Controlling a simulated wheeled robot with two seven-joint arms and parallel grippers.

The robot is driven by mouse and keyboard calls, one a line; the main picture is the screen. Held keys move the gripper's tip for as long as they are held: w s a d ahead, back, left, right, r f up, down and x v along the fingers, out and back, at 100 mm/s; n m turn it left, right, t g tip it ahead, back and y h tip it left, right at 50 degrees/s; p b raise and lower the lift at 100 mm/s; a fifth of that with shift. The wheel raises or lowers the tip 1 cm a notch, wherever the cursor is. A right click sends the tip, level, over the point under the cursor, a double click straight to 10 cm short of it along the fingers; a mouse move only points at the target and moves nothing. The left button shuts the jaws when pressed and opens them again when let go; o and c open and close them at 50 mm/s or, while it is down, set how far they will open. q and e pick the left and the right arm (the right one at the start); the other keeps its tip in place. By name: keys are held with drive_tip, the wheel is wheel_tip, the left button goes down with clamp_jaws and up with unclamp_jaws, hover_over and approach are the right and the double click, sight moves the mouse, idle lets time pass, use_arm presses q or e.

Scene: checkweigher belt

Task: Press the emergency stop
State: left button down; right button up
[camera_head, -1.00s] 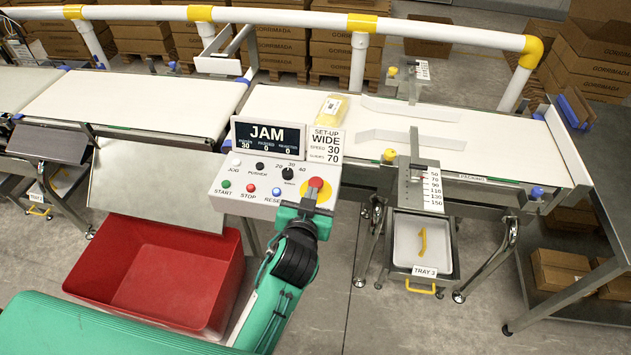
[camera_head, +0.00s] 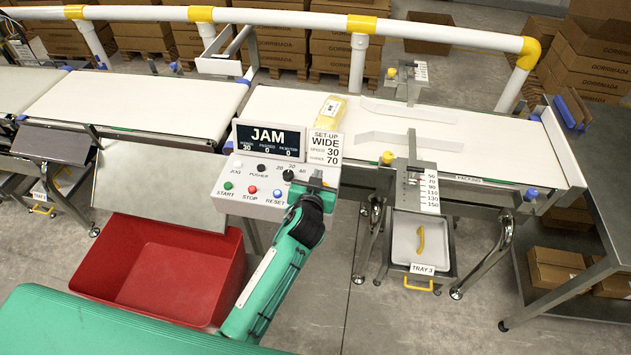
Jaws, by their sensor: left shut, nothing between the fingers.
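The control panel (camera_head: 232,195) stands at the front of the belt, with green, red and blue buttons along its lower edge. The red emergency stop at the panel's right end is hidden behind my left gripper (camera_head: 315,180). My left gripper is shut and empty, with its fingertips over that right end. I cannot tell whether it touches the emergency stop. The screen (camera_head: 268,139) above the panel reads JAM. My right gripper is not in view.
A set-up card (camera_head: 326,147) stands beside the screen. A yellow pack (camera_head: 332,107) lies on the belt (camera_head: 480,120) near the guide rails. A red bin (camera_head: 160,275) is below left, and a tray (camera_head: 421,243) holding a yellow piece is at the right.

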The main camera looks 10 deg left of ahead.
use_arm(q)
drive_tip(key=shift+s+a+f, duration=0.1)
drive_tip(key=shift+f, duration=0.65)
drive_tip(key=shift+s+a+f, duration=0.1)
drive_tip(key=shift+f, duration=0.65)
